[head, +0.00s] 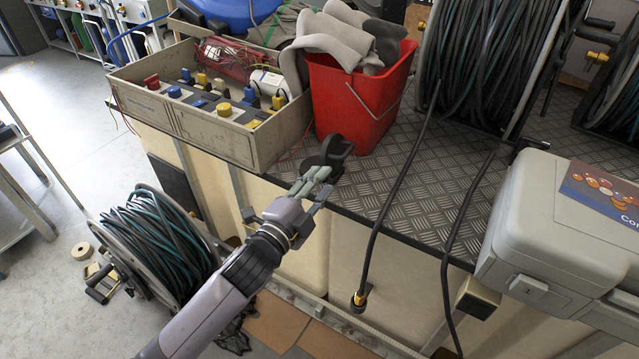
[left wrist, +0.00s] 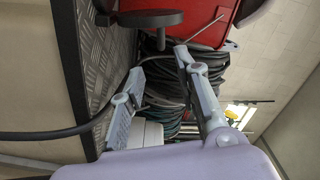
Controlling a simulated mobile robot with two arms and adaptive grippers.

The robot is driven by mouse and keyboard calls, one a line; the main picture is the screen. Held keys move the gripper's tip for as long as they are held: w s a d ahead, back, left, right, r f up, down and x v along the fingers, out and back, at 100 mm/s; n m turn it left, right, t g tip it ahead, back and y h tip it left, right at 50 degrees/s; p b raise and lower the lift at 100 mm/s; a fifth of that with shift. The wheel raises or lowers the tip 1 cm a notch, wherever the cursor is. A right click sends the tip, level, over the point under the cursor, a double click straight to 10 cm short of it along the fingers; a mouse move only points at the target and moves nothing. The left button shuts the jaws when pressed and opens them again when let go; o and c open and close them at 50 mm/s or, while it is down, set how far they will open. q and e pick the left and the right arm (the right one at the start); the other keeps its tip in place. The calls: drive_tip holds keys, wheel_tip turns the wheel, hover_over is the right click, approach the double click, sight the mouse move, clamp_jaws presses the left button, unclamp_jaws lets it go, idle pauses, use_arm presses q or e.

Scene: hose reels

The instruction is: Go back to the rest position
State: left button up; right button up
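My left gripper (head: 322,184) is just off the front edge of the metal-topped bench (head: 425,200), in front of the red bucket (head: 358,105). In the left wrist view its two fingers (left wrist: 168,58) are apart with nothing seen between them. A dark rounded object (head: 328,154) lies on the bench edge just past the fingertips. It also shows in the left wrist view (left wrist: 150,18), beyond the fingers. I cannot tell whether the fingers touch it. My right gripper is in neither view.
A box of electrical fittings (head: 190,115) stands left of the bucket. A large hose reel (head: 480,65) stands behind; a hose end (head: 358,299) hangs over the front edge. A grey case (head: 540,235) sits at right. Another hose reel (head: 160,240) stands on the floor beside my left arm.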

use_arm(q)
drive_tip(key=s+a+f+n+g+y, duration=0.25)
drive_tip(key=s+a+f+n, duration=0.2)
drive_tip(key=f, duration=0.65)
drive_tip(key=s+a+f+n+g+y, duration=0.2)
drive_tip(key=s+a+f+n+y, duration=0.3)
drive_tip(key=f, duration=0.6)
drive_tip(key=s+a+f+n+g+y, duration=0.1)
drive_tip(key=a+f+n+g, duration=0.15)
drive_tip(key=a+f, duration=0.65)
drive_tip(key=s+a+f+n+g+y, duration=0.1)
drive_tip(key=s+a+f+n+g, duration=0.2)
drive_tip(key=s+f, duration=0.7)
drive_tip(key=s+a+f+n+g+y, duration=0.1)
drive_tip(key=s+a+f+n+g, duration=0.4)
drive_tip(key=s, duration=0.8)
drive_tip(key=s+a+m+t+p, duration=0.1)
drive_tip(key=s+p, duration=1.4)
drive_tip(key=shift+s+a+r+m, duration=0.15)
drive_tip(key=shift+s+r+m, duration=0.1)
drive_tip(key=shift+m, duration=0.15)
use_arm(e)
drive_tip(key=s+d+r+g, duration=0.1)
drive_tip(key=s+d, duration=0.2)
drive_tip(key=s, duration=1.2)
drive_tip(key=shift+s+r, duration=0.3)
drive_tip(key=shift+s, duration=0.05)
use_arm(q)
drive_tip(key=shift+w, duration=0.1)
